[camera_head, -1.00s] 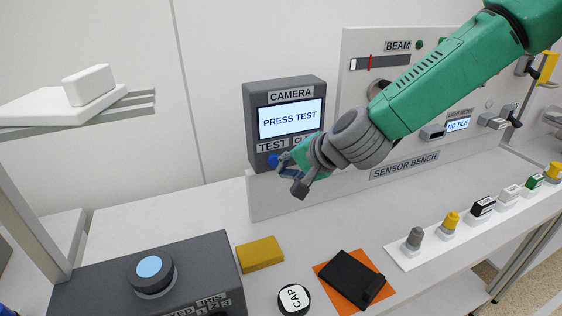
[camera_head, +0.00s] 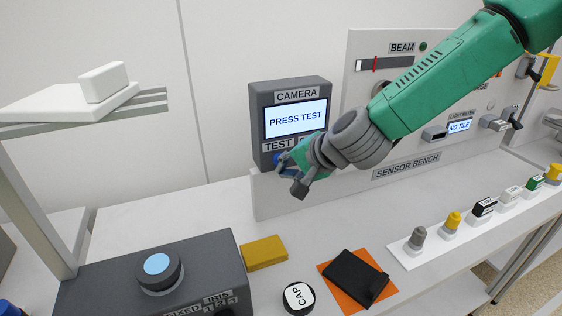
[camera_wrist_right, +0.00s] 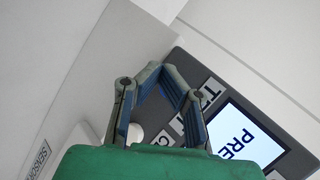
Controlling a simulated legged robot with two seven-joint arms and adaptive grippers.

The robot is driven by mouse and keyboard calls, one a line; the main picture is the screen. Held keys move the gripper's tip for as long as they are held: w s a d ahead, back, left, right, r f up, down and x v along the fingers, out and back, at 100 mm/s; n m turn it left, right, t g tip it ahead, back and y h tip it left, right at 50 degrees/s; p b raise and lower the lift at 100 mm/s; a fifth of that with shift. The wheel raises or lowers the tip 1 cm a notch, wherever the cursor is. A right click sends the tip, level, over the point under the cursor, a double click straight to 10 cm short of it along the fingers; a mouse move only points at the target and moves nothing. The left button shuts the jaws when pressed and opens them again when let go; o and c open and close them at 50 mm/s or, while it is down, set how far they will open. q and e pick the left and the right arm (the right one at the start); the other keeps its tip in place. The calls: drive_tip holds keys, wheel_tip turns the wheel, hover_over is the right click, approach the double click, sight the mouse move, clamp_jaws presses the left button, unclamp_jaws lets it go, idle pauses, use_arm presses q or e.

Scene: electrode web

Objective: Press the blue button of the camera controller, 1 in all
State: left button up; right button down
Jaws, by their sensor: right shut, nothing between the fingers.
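The camera controller (camera_head: 258,105) is a dark grey box at the back, its screen (camera_head: 296,119) reading PRESS TEST. Its blue button (camera_head: 277,158) sits under the TEST label and is partly covered by my right gripper (camera_head: 284,171). In the right wrist view the gripper (camera_wrist_right: 152,68) is shut and empty, its fingertips together at the controller's face. The controller (camera_wrist_right: 285,140) shows there too, with a sliver of blue near the fingertips. I cannot tell whether the fingertips touch the button. My left gripper is not in view.
The sensor bench panel (camera_head: 285,195) stands right behind the gripper. A grey box with a light-blue knob (camera_head: 157,265), a yellow block (camera_head: 264,252), a CAP disc (camera_head: 299,297) and a black item (camera_head: 355,277) lie in front. A shelf (camera_head: 150,108) stands left.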

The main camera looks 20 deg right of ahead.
drive_tip(key=shift+w+d, duration=0.1)
drive_tip(key=shift+w, duration=0.45)
drive_tip(key=shift+p, duration=0.3)
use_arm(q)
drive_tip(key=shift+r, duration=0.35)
use_arm(e)
drive_tip(key=shift+s+r, duration=0.1)
drive_tip(key=shift+s, duration=0.5)
idle(0.5)
